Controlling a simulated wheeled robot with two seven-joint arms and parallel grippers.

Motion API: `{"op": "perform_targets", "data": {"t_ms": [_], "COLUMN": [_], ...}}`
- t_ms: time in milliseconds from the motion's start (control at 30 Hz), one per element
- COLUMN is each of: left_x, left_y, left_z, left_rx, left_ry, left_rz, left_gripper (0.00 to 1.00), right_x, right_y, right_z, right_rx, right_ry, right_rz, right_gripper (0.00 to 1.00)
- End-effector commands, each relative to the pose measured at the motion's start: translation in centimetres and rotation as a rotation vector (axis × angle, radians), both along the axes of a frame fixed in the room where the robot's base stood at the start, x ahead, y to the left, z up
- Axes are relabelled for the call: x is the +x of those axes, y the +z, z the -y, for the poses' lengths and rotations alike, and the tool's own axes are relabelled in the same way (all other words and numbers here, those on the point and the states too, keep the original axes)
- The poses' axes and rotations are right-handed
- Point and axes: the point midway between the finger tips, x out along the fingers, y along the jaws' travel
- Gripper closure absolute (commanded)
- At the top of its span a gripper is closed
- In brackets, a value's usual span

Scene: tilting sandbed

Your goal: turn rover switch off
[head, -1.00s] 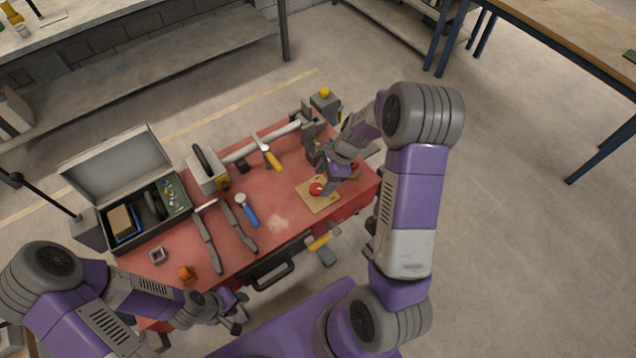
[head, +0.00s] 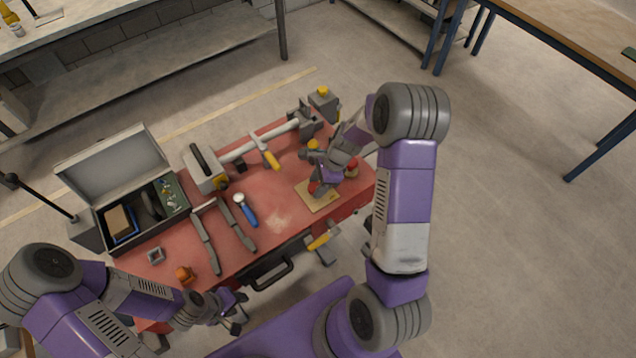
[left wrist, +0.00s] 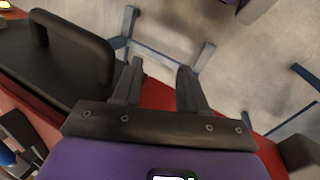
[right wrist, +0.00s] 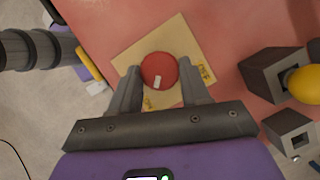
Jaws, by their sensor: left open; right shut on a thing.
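A round red knob with a white mark (right wrist: 158,70) sits on a tan square plate (right wrist: 190,45) with yellow markings; I take it to be the rover switch. In the head view the plate (head: 322,204) lies near the right end of the red bench top, and the knob is mostly hidden. My right gripper (right wrist: 162,82) is shut on the knob, a finger on each side. It also shows in the head view (head: 318,184). My left gripper (head: 237,318) is open and empty off the bench's front edge; the left wrist view (left wrist: 158,78) shows nothing between its fingers.
An open toolbox (head: 118,171) stands at the bench's left end. A yellow-handled hammer (head: 270,159), a blue-handled tool (head: 247,214) and an orange object (head: 184,273) lie on top. A grey block with a yellow knob (right wrist: 305,84) is right of the plate.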

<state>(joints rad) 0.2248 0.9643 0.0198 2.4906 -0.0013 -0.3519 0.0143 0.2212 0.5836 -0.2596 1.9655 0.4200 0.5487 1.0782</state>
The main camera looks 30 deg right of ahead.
Motion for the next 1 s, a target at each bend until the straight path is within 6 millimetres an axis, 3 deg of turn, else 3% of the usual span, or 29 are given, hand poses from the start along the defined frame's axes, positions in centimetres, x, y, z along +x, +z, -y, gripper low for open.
{"op": "perform_targets", "data": {"t_ms": [367, 1000], "left_x": [0.0, 0.0], "left_y": [0.4, 1.4], "left_z": [0.0, 0.0], "left_rx": [0.000, 0.000], "left_ry": [0.000, 0.000], "left_rz": [0.000, 0.000], "left_gripper": [0.57, 0.57], "right_x": [0.1, 0.6], "right_y": [0.1, 0.0], "right_z": [0.0, 0.0], "right_rx": [0.000, 0.000], "right_ry": [0.089, 0.654], "right_rz": [-0.001, -0.001], "right_gripper": [0.84, 0.84]}}
